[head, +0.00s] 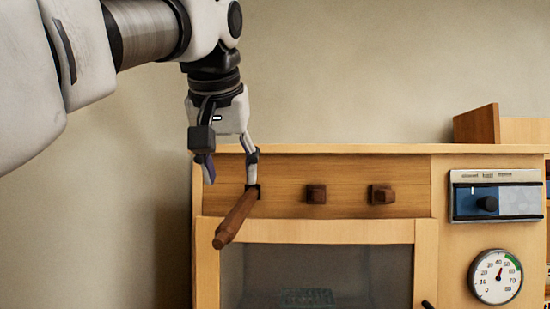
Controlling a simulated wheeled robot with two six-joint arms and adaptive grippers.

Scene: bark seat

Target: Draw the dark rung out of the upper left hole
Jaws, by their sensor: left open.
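The dark rung (236,219) is a brown rod at the left of the wooden front panel (345,205). It juts out toward me and slants down to the left. Its far end meets a dark spot at the panel, partly covered by a fingertip, so I cannot tell how deep it sits. My left gripper (230,180) is open just above the rung, fingers pointing down. Its right finger reaches the rung's far end; its left finger hangs to the left, clear of it. I cannot tell whether the right finger touches. My right gripper is not in view.
Two short dark square pegs (316,194) (381,194) stick out of the panel to the right. Below is a framed dark glass door (310,265). A switch plate (497,200) and a round dial (496,276) are at the right. Space left of the cabinet looks clear.

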